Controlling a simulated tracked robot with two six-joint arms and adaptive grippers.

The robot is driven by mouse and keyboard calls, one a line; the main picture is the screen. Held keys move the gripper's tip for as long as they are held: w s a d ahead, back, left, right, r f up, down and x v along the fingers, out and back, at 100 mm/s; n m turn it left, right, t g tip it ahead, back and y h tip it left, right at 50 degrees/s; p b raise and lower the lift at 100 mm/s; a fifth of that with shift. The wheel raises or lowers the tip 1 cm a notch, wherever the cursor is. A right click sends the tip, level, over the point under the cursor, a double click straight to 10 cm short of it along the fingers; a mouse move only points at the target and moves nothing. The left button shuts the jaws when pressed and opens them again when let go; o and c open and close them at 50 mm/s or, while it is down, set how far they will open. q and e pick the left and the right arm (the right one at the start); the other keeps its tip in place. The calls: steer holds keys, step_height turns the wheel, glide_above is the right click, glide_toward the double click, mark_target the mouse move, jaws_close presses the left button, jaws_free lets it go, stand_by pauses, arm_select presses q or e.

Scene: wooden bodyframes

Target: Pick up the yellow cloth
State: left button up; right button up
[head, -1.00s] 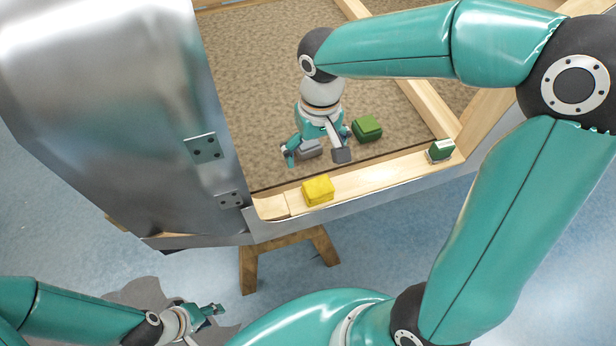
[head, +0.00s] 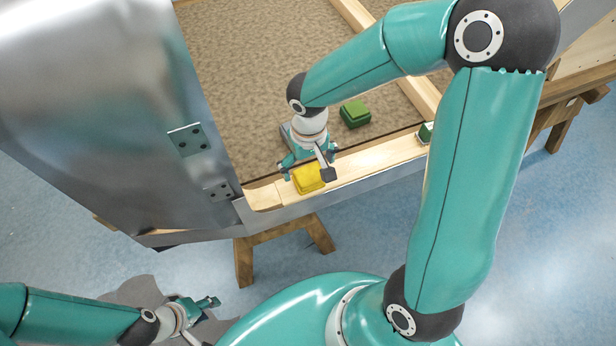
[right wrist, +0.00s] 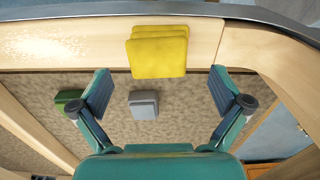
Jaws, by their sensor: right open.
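The yellow cloth (head: 308,179) is a folded block lying on the near wooden rail of the frame. It also shows in the right wrist view (right wrist: 157,52), at the top middle. My right gripper (head: 306,176) is open over the near rail, close to the cloth. In the right wrist view its two fingers (right wrist: 163,92) are spread wide, with the cloth ahead of and between them, apart from both. My left gripper (head: 211,304) is low at the bottom left, far from the cloth; its jaw state is unclear.
A green folded cloth (head: 355,114) lies on the brown carpet-like panel (head: 240,60). A grey block (right wrist: 143,104) lies on the same panel. A small green and white item (head: 425,133) sits on the rail to the right. A large metal panel (head: 90,100) stands at the left.

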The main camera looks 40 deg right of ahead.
mark_target(309, 175)
step_height(309, 175, down, 4)
steer(key=shift+s+f, duration=0.15)
steer(key=shift+c, duration=0.3)
steer(key=c, duration=1)
